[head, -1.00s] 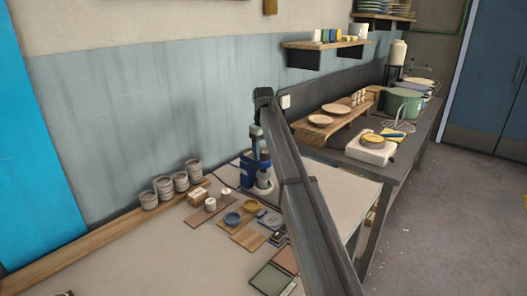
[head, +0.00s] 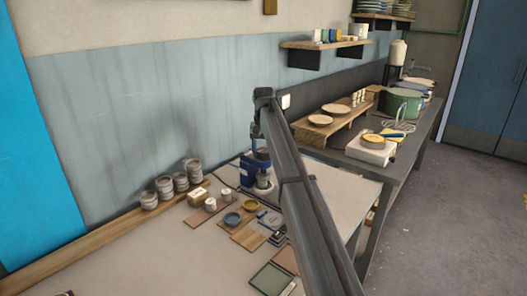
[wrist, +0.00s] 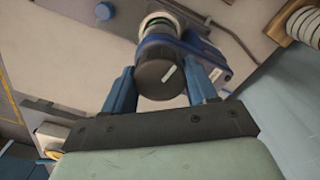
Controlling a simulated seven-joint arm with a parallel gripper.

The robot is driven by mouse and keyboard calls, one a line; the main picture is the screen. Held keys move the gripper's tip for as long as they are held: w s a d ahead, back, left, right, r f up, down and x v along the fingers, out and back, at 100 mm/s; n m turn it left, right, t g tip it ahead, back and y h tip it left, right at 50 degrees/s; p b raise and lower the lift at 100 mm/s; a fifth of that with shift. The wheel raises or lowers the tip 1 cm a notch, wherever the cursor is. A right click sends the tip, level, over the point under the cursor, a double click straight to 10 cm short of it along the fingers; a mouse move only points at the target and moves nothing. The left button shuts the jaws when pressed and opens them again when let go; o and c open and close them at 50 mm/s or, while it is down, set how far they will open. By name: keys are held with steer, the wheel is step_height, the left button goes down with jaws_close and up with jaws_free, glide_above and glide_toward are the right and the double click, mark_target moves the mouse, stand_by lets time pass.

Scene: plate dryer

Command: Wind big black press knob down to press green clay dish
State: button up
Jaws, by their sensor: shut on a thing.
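The blue press (head: 247,171) stands on the table by the wall, partly hidden behind my arm. In the wrist view its big black knob (wrist: 160,78) shows from above, with a white line marking its top. My gripper (wrist: 161,84) is shut on the knob, with one blue finger on either side.
Stacked grey bowls (head: 165,187) stand along the wall to the left of the press. The table's front left is clear. A dark bench (head: 405,160) with pots stands at the right.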

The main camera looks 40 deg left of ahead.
mark_target(264, 150)
stand_by(0.3)
steer(key=o, duration=1)
steer(key=shift+o, duration=0.2)
step_height(264, 150, up, 14)
steer(key=shift+f, duration=0.1)
stand_by(0.5)
